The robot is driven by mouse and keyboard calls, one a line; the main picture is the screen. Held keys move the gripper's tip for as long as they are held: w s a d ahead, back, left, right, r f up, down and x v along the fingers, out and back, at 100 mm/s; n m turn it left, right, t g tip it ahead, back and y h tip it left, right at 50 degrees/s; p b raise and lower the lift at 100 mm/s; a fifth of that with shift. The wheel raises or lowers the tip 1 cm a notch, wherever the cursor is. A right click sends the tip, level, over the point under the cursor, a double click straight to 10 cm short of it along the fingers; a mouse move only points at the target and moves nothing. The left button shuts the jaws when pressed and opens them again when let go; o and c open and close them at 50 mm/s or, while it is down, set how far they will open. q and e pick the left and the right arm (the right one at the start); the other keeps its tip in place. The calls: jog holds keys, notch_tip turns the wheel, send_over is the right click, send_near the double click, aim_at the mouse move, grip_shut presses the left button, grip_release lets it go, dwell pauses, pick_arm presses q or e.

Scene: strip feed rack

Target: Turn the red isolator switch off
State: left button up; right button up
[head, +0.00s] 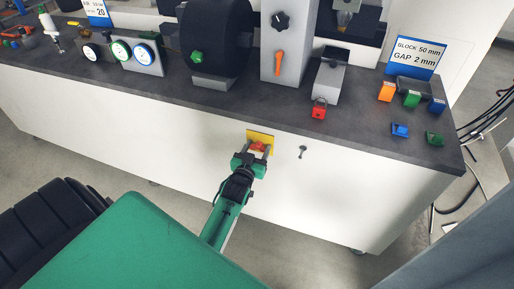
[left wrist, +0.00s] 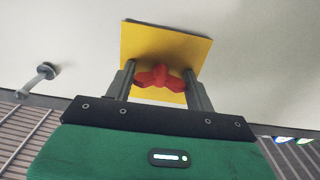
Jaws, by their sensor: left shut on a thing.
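The red isolator switch (left wrist: 158,77) sits on a yellow square plate (left wrist: 168,45) on the white front panel of the bench. In the head view the red switch (head: 257,147) shows below the bench top's edge, with the yellow plate (head: 262,135) behind it. My left gripper (head: 254,154) reaches it from below. In the left wrist view its two grey fingers (left wrist: 160,82) are closed on the switch from either side. The switch handle lies roughly crosswise between the fingers. My right gripper is not in view.
A small metal peg (head: 303,151) sticks out of the panel right of the switch. On the bench top above are a red padlock (head: 319,109), an orange lever (head: 279,62) and several coloured blocks (head: 411,99). The panel around the plate is otherwise bare.

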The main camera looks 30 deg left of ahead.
pick_arm(q)
jog(key=o, duration=1)
jog(key=shift+v, duration=6.95)
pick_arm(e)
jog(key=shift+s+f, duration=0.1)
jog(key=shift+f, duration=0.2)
pick_arm(q)
jog(key=shift+a, duration=0.1)
